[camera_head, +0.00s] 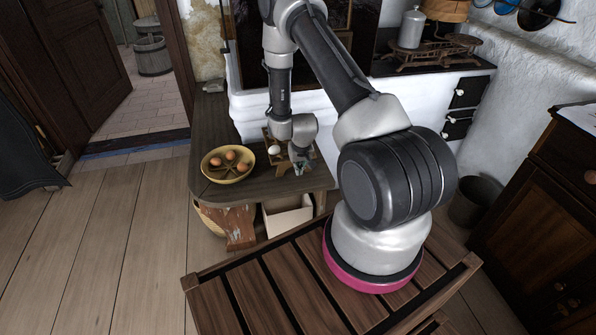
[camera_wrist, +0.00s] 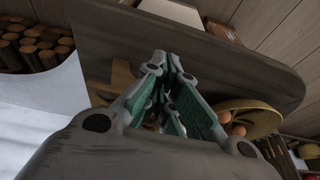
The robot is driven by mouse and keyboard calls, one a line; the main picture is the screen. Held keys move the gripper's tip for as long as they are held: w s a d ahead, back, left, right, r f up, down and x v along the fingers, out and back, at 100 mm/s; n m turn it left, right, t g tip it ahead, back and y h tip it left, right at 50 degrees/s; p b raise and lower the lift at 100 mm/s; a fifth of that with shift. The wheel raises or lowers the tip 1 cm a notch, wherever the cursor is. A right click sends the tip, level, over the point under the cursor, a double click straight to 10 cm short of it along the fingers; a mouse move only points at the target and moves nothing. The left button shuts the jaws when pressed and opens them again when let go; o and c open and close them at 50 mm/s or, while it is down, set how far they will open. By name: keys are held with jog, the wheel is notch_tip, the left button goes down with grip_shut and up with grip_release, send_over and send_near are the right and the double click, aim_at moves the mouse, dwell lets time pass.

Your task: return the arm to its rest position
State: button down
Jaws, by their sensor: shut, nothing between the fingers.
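My gripper (camera_head: 299,168) hangs at the end of my bent arm, over the dark wooden bench (camera_head: 212,125) beside the tiled stove. In the wrist view its fingers (camera_wrist: 168,62) come together at the tips, with nothing seen between them. In the head view it is just right of a white egg (camera_head: 274,150) at a small wooden stand (camera_head: 284,171). I cannot tell whether the gripper touches the stand. A yellow bowl (camera_head: 211,175) with several brown eggs stands to the left; it also shows in the wrist view (camera_wrist: 262,104).
The white stove wall (camera_head: 250,115) rises behind the gripper. A scale (camera_head: 430,52) and a white canister (camera_head: 412,28) stand on the counter at the upper right. A white box (camera_head: 287,222) is under the bench. Open floor (camera_head: 110,240) lies at the left.

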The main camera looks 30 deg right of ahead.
jog(key=d+v, duration=0.1)
jog(key=v, duration=0.6)
jog(key=s+a+g+y, duration=0.1)
jog(key=s+a+g, duration=0.3)
jog(key=s, duration=0.5)
jog(key=s+a+r+n+t, duration=0.1)
jog(key=s+r, duration=0.5)
jog(key=r, duration=0.8)
jog(key=s+a+r+n+t, duration=0.1)
jog(key=s+r, duration=0.5)
jog(key=r, duration=0.9)
jog(key=s+a+r+n+t, duration=0.1)
jog(key=s+r+t, duration=0.2)
jog(key=s+r, duration=0.4)
notch_tip(320, 180, up, 8)
jog(key=shift+f, duration=0.1)
jog(key=shift+s, duration=0.1)
